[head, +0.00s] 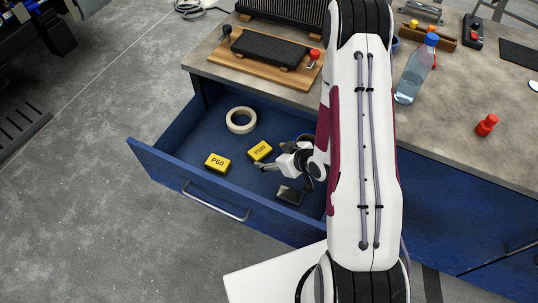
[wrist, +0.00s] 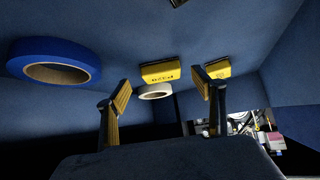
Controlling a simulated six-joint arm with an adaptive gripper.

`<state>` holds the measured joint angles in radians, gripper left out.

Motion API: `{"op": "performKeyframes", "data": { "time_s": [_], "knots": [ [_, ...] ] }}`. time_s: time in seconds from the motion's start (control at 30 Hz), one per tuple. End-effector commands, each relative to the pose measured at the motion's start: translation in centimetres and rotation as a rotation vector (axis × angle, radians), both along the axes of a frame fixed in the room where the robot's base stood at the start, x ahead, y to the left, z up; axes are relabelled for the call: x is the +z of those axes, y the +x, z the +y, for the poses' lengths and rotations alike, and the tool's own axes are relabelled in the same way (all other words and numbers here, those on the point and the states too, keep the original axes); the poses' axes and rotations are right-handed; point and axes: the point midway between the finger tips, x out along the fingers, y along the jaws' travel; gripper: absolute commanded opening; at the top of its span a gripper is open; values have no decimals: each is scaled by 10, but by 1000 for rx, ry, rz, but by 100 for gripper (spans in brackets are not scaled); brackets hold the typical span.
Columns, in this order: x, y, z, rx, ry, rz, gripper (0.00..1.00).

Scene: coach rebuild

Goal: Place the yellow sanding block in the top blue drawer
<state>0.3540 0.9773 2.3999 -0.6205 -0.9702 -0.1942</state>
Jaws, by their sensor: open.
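The blue drawer (head: 165,160) is pulled out from under the bench. A yellow block marked P60 (head: 217,162) and one marked P320 (head: 260,151) lie apart on its floor. My gripper (head: 268,166) is inside the drawer, just in front of the P320 block. In the wrist view, its fingers (wrist: 161,80) are apart with nothing held. One yellow block (wrist: 163,72) appears beyond the gap between them. A second yellow block (wrist: 218,68) shows beyond the right finger. Whether a finger touches a block I cannot tell.
A cream tape roll (head: 240,120) and a dark block (head: 289,195) lie in the drawer. A blue tape roll (wrist: 55,68) is in the wrist view. On the bench are a bottle (head: 414,75), a red-capped item (head: 487,125) and a wooden board (head: 235,65). My arm hides the drawer's right part.

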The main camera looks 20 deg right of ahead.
Motion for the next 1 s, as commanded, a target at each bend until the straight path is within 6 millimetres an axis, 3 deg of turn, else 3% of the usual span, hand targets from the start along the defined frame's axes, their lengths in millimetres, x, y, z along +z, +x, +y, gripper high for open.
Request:
{"op": "performKeyframes", "data": {
  "time_s": [0.4,1.0],
  "knots": [
    [24,-23,-9,-1,1,0,68],
    [26,-24,-9,1,1,0,68]
  ]
}}
